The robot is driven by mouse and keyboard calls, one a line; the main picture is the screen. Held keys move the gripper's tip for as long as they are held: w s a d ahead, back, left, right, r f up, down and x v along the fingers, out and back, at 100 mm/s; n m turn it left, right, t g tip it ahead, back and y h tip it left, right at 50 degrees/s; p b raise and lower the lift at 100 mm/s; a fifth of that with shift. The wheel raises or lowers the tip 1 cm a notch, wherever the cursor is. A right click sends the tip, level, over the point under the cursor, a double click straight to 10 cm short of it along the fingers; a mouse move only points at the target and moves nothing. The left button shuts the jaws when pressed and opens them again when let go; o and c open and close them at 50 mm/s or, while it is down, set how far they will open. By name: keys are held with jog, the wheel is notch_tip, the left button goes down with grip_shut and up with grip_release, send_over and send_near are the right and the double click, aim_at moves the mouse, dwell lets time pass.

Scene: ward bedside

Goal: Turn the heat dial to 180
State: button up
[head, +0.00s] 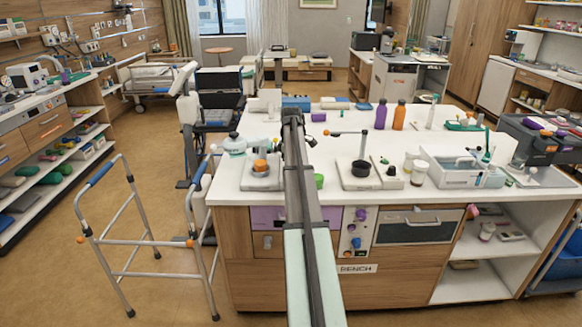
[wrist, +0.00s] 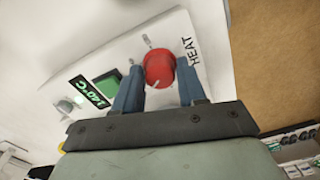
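The heat dial (wrist: 159,69) is a round red knob with a white pointer mark, on a white panel (wrist: 205,22) lettered HEAT. A small dark display (wrist: 91,93) with green digits appears to read 140°C. My gripper (wrist: 160,72) is open, with its blue fingers on either side of the dial. The left finger is close to the dial or touching it, which I cannot tell; a gap shows at the right finger. In the head view my arm reaches over the bench, and I cannot make out the dial there.
A green square (wrist: 108,86) and a small round knob (wrist: 66,105) sit beside the dial. A walking frame (head: 150,274) stands left.

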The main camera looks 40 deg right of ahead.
jog(key=c, duration=0.6)
jog(key=shift+c, duration=0.2)
jog(key=m, duration=0.5)
jog(key=shift+m, duration=0.4)
jog(key=m, duration=1.1)
jog(key=shift+m, duration=0.4)
jog(key=m, duration=0.6)
